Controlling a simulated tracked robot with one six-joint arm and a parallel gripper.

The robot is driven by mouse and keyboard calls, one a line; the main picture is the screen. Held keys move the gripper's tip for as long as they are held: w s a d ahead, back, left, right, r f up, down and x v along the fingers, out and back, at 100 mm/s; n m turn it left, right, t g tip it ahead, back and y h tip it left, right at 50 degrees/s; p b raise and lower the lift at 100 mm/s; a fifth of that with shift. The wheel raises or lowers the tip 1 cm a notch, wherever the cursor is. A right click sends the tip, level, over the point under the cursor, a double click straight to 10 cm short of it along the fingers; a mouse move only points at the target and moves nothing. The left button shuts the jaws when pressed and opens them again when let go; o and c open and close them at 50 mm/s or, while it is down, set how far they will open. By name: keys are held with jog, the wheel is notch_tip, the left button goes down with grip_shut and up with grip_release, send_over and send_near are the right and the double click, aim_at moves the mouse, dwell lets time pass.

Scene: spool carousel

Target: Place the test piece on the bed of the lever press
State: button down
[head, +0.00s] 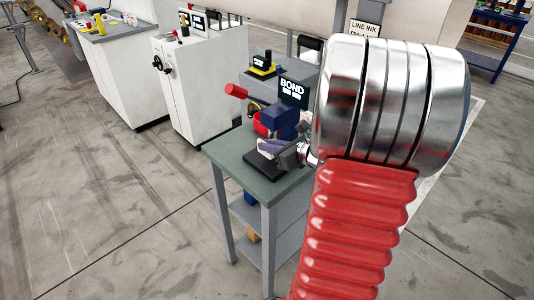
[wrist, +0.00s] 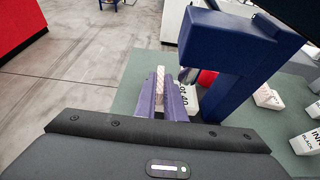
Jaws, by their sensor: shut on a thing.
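My gripper (wrist: 161,84) has purple fingers shut on the test piece (wrist: 160,76), a pale, patterned strip that stands up between them. In the head view my gripper (head: 268,146) is over the table, just above a black plate (head: 257,164) at the front of the blue lever press (head: 282,124). The press has a red-ended lever (head: 236,90). In the wrist view the blue press frame (wrist: 232,75) rises just right of the fingers. The test piece cannot be made out in the head view, and the fingers and my wrist hide part of the bed.
The green-topped table (head: 232,150) has a BOND sign (head: 293,90) behind the press. A red container (wrist: 207,77) and small white boxes, one labelled INK BLACK (wrist: 306,142), are right of the fingers. White cabinets (head: 205,75) stand behind left; floor at left is clear.

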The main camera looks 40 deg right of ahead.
jog(key=shift+w+a, duration=0.1)
jog(key=shift+w, duration=0.4)
jog(key=shift+s+f, duration=0.1)
jog(key=shift+f, duration=1.6)
jog(key=shift+f, duration=0.1)
jog(key=c, duration=1.8)
grip_release()
jog(key=shift+c, duration=0.2)
jog(key=v, duration=1.2)
